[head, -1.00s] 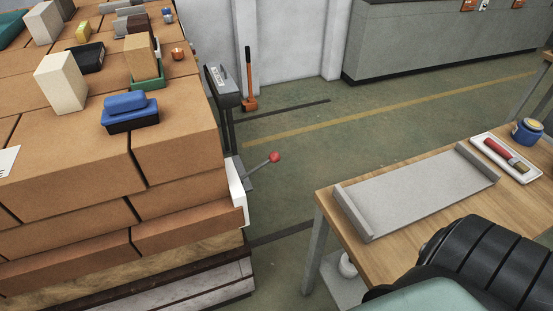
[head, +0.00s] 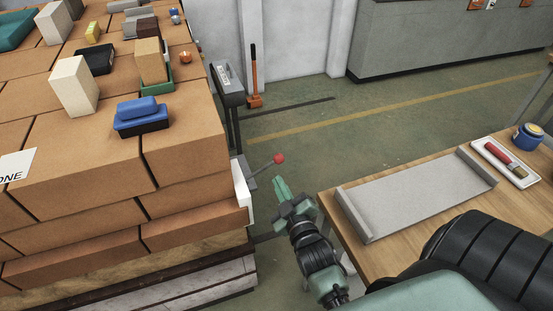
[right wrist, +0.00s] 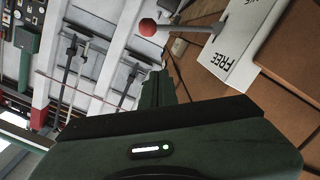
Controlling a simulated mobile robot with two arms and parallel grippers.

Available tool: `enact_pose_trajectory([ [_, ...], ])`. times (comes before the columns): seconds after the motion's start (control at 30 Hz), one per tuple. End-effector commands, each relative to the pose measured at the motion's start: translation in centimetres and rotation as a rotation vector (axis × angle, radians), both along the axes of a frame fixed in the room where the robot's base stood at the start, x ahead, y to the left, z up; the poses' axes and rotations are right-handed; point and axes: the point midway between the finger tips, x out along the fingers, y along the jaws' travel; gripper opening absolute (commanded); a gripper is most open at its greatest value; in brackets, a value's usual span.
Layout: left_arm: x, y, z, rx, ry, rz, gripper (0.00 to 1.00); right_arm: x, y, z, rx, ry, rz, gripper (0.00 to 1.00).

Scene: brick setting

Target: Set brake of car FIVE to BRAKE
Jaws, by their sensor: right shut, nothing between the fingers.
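A brake lever with a red knob (head: 278,159) sticks out from the right side of the brick-loaded car (head: 190,165). Its white plate (head: 243,190) is on the car's side; in the right wrist view the plate (right wrist: 237,48) reads FREE, and the lever's red knob (right wrist: 148,27) is ahead of the fingers. My right gripper (head: 282,186) is shut and empty, just below the knob in the head view and apart from it. A white card (head: 14,167) on the bricks ends in "ONE"; its left part is cut off. My left gripper is not in view.
A wooden table (head: 335,212) with a grey tray (head: 415,195) stands close to the right of my right gripper. A grey box on a post (head: 228,85) stands behind the lever. Several small blocks lie on the bricks. Open floor lies beyond the lever.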

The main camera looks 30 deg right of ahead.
Motion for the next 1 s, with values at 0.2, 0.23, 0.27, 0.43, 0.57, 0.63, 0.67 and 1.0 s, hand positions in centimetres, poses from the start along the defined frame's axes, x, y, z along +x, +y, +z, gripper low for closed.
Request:
enact_pose_trajectory([
  [0.2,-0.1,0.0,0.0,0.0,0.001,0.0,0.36,-0.1,-0.4,1.3,-0.018,-0.02,-0.009,0.0],
  [0.23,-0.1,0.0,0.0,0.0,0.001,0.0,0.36,-0.1,-0.4,1.3,-0.017,-0.02,-0.009,0.0],
  [0.27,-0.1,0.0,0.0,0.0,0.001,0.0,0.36,-0.1,-0.4,1.3,-0.017,-0.02,-0.009,0.0],
  [0.43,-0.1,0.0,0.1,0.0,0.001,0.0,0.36,0.1,-0.4,1.3,-0.016,-0.02,-0.008,0.0],
  [0.57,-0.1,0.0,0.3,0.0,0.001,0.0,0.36,1.3,-0.7,1.3,-0.017,-0.022,-0.007,0.0],
  [0.63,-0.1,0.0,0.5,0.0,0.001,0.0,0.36,2.4,-1.0,1.4,-0.017,-0.022,-0.008,0.0],
  [0.67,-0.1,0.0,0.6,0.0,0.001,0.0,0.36,2.9,-1.2,1.3,-0.017,-0.022,-0.007,0.0],
  [1.0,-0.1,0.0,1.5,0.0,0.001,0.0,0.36,9.9,-3.1,1.0,-0.015,-0.021,-0.008,0.0],
])
